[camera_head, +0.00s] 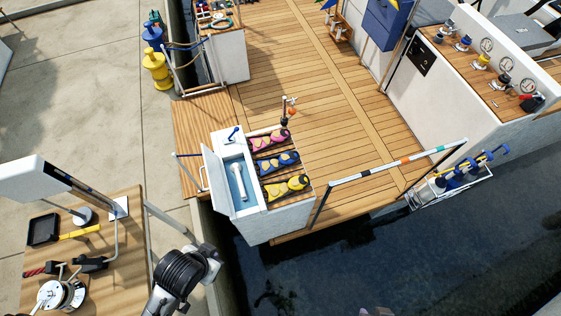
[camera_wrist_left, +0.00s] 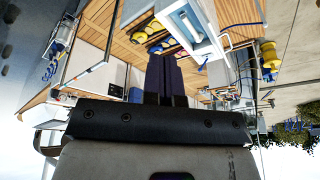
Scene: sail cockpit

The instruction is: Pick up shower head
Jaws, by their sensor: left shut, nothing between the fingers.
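The shower head (camera_head: 239,182) is a slim white piece lying in a narrow blue-lined basin (camera_head: 222,151) in a white cockpit unit. It also shows in the left wrist view (camera_wrist_left: 187,22), near the top. My left gripper (camera_wrist_left: 165,62) shows in the left wrist view as two dark fingers held together, shut and empty. It is apart from the shower head, which appears above and to the right of the fingertips there. My left fingers cannot be made out in the head view. My right gripper is not in view.
Pink, blue and yellow items (camera_head: 286,187) sit in slots beside the basin. A striped rail (camera_head: 398,162) edges the deck above dark water. A wooden workbench (camera_head: 120,250) with tools stands at the lower left. The wooden deck (camera_head: 330,110) is mostly clear.

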